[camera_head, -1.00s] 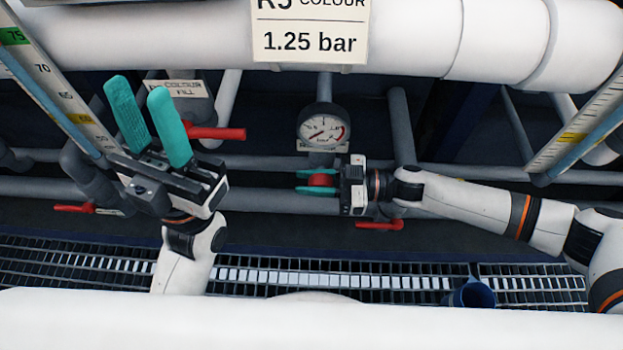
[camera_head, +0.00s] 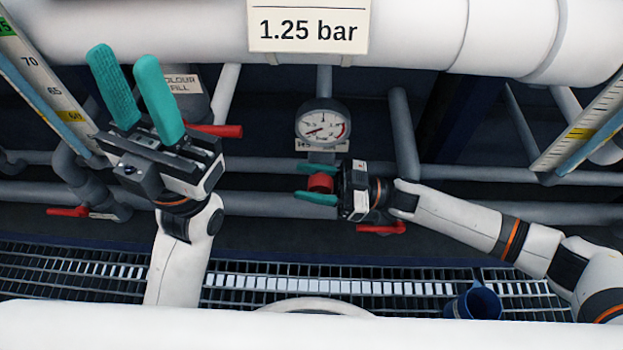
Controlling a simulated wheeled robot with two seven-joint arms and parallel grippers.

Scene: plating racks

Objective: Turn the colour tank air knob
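The red air knob (camera_head: 320,183) sits on the pipework below a round pressure gauge (camera_head: 323,126). My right gripper (camera_head: 317,184) reaches in from the right, with one teal finger above the knob and one below it. Its fingers look spread, with the knob between them; whether either touches it is hard to tell. The gauge needle points to the lower left of the dial. A sign (camera_head: 309,28) above reads 1.25 bar. My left gripper (camera_head: 132,88) is open and empty at the left, fingers pointing up.
A red lever (camera_head: 212,130) lies just right of my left gripper, and another (camera_head: 380,228) below my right gripper. A third (camera_head: 68,211) is at far left. Scaled tubes (camera_head: 582,135) stand at both sides. A blue cup (camera_head: 474,301) stands by the grating.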

